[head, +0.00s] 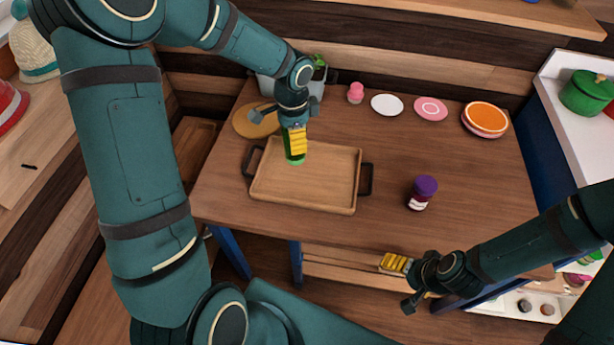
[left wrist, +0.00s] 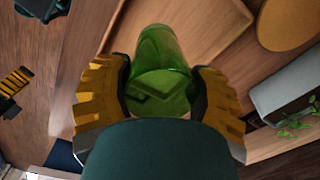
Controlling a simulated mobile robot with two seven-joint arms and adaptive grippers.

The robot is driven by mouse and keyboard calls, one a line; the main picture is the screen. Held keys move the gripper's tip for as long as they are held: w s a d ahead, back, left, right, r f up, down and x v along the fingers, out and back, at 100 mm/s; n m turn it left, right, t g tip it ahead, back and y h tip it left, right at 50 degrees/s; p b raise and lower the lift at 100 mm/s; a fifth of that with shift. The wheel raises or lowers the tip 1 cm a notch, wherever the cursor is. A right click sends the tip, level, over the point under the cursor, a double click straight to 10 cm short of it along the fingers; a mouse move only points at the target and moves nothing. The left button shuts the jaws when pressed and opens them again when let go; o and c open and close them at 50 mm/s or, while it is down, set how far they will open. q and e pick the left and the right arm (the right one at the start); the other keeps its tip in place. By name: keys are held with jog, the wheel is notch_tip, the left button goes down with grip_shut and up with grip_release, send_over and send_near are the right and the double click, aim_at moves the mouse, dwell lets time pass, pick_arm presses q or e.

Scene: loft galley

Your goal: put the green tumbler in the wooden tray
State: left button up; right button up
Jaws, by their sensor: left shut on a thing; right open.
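The green tumbler (head: 296,160) shows below my left gripper (head: 295,141) in the head view, over the back left part of the wooden tray (head: 315,197). My left gripper is shut on it. In the left wrist view the tumbler (left wrist: 163,72) is between the two yellow fingers. I cannot tell whether its base touches the tray. The tray is otherwise empty, with dark handles at its left and right ends. My right gripper (head: 394,264) is open and empty at the front edge of the table.
A purple-lidded jar (head: 422,192) stands right of the tray. A round wooden board (head: 254,121) lies behind it on the left. A pink item (head: 355,93), a white plate (head: 387,105), a pink plate (head: 431,109) and an orange-topped plate (head: 485,118) line the back.

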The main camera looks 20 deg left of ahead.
pick_arm(q)
jog(key=w+a+f+m+b, duration=0.2)
jog(key=a+m, duration=0.5)
jog(key=shift+m, duration=0.3)
jog(key=f+b, duration=0.1)
jog(key=f, duration=0.4)
jog(key=f+b, duration=0.1)
jog(key=f, duration=0.4)
jog(key=shift+w, duration=0.2)
jog(key=shift+r, duration=0.15)
jog(key=o, duration=0.8)
jog(key=shift+f, duration=0.2)
jog(key=o, duration=0.6)
jog(key=shift+r, duration=0.1)
